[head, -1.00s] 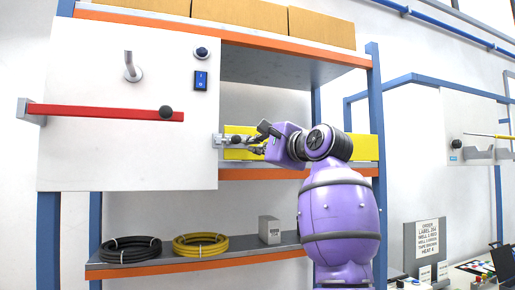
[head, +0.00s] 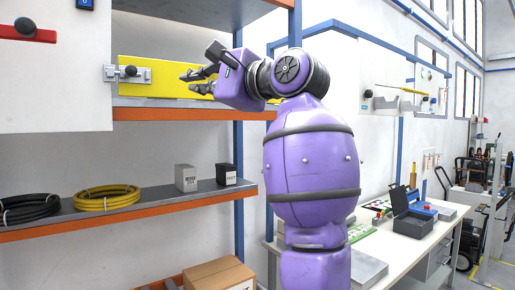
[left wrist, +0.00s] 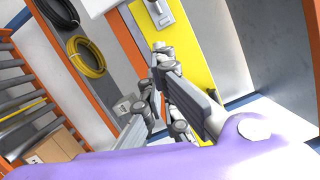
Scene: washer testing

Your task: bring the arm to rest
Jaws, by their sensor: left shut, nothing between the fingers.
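My left arm (head: 310,160), purple with dark bands, rises in the middle of the head view and bends over to the left at the top. My left gripper (head: 187,82) is shut and empty, in front of the long yellow bar (head: 165,75). It is apart from the metal latch (head: 130,74) at the bar's left end. In the left wrist view the gripper (left wrist: 160,70) shows over the yellow bar (left wrist: 190,50), with the latch (left wrist: 160,14) beyond its fingertips. My right gripper is in neither view.
The shelf (head: 215,190) below holds a black hose coil (head: 30,208), a yellow hose coil (head: 105,198) and two small boxes. A white panel (head: 60,90) with a red handle stands left. A workbench (head: 420,240) with a dark open case (head: 412,215) is at right.

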